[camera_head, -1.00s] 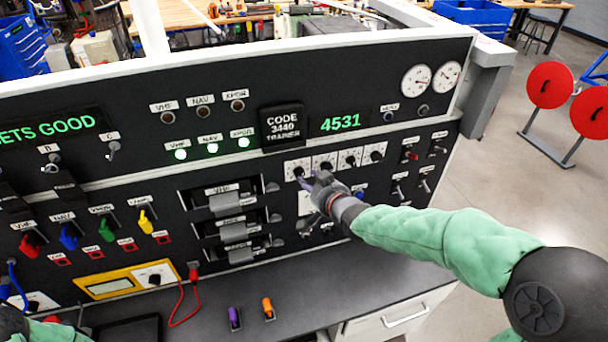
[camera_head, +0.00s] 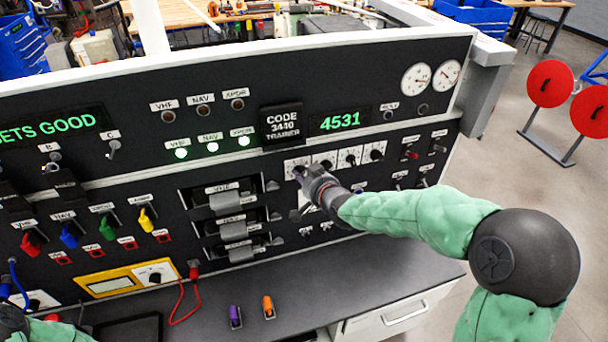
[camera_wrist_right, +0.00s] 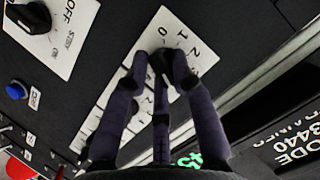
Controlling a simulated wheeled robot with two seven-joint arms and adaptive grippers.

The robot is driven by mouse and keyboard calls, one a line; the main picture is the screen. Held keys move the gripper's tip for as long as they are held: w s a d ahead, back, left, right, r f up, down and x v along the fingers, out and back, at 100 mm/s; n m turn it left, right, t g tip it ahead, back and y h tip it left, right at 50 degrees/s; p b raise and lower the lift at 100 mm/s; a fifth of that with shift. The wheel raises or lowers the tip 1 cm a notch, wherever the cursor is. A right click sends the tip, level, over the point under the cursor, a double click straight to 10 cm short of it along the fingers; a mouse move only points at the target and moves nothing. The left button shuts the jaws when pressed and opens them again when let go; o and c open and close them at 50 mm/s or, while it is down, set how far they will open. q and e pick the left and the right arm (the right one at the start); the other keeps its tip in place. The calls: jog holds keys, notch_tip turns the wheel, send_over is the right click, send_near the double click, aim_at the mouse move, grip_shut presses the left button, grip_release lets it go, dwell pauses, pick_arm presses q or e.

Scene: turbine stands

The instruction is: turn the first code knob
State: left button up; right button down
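The first code knob is the leftmost of a row of white dial plates under the green code display (camera_head: 340,121), which reads 4531. In the head view my right gripper (camera_head: 303,175) is at this knob and mostly covers it. In the right wrist view my right gripper (camera_wrist_right: 160,68) has its dark fingers converging around the black code knob (camera_wrist_right: 158,58), with the fingertips seeming to touch its sides. The numbers 0, 1 and 2 show on its white plate (camera_wrist_right: 178,25). My left gripper is out of view.
More code dials (camera_head: 350,157) sit just right of the gripper. A placard (camera_head: 283,125) reads code 3440. A blue button (camera_wrist_right: 17,90) and an OFF dial (camera_wrist_right: 35,17) show in the wrist view. Purple (camera_head: 234,316) and orange (camera_head: 268,306) items lie on the desk below.

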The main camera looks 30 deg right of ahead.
jog(key=shift+a+r+n+h+p, duration=0.15)
jog(key=shift+n+h+p, duration=0.1)
jog(key=shift+n+p, duration=0.25)
jog(key=shift+d+r+n+h+p, duration=0.1)
jog(key=shift+n+h+p, duration=0.2)
jog(key=shift+p, duration=0.4)
jog(key=n+g+h+p, duration=0.1)
jog(key=n+p, duration=0.1)
jog(key=p, duration=0.2)
jog(key=shift+a+p, duration=0.15)
jog(key=shift+p, duration=0.25)
jog(key=shift+w+n+h+p, duration=0.1)
jog(key=shift+n+h+p, duration=0.75)
jog(key=shift+n, duration=0.05)
jog(key=c, duration=1.3)
grip_release()
jog(key=shift+a, duration=0.1)
